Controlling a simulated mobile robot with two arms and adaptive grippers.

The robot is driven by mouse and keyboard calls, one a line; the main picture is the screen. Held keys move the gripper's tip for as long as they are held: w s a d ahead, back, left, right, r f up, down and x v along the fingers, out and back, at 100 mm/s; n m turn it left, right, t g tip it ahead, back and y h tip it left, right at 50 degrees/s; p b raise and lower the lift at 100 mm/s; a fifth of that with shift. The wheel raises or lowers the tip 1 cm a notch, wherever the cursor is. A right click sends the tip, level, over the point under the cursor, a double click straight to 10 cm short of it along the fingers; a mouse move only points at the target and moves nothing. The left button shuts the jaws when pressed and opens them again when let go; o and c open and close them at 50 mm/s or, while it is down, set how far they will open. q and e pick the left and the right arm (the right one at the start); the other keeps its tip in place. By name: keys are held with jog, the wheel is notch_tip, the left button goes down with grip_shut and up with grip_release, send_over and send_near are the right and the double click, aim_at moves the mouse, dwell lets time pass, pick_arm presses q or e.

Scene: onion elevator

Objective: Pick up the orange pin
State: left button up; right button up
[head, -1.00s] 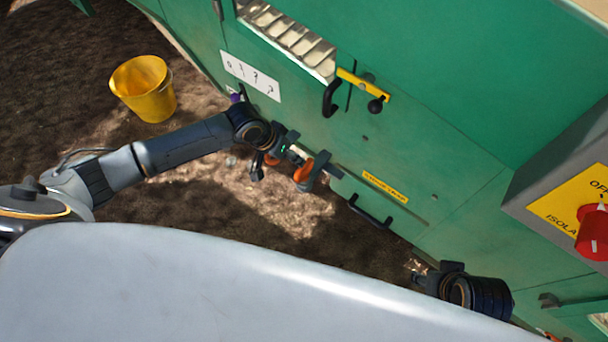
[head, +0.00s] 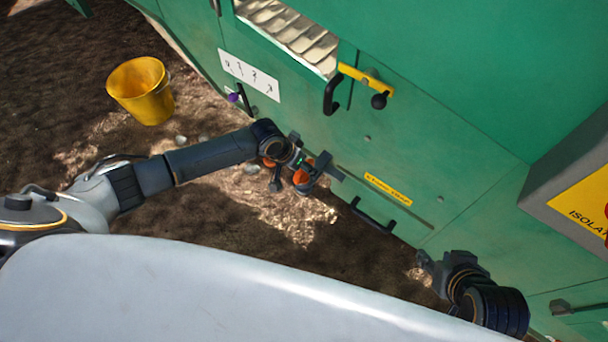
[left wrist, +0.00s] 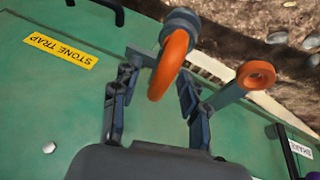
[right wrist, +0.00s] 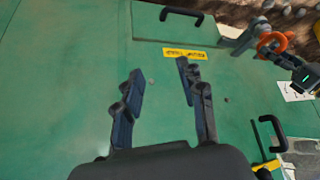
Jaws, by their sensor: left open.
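Two orange ring-shaped parts show in the left wrist view. One orange ring (left wrist: 168,66), seen nearly edge-on at a grey round fitting, lies between the fingers of my left gripper (left wrist: 162,76). The other orange ring (left wrist: 256,75) is on a grey bar to the right, outside the fingers. I cannot tell which is the pin. My left gripper is open; contact with the ring is unclear. In the head view an orange part (head: 302,177) shows beside the left gripper, partly hidden by it. My right gripper (right wrist: 157,70) is open and empty before the green panel.
The green machine wall has a yellow stone trap label (head: 388,189), a black handle (head: 371,215) and a yellow latch bar (head: 366,80). A grey isolator box (head: 575,185) juts out at right. A yellow bucket (head: 142,92) stands on open ground at left.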

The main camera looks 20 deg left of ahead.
pick_arm(q)
grip_shut()
jog(key=shift+r, duration=0.1)
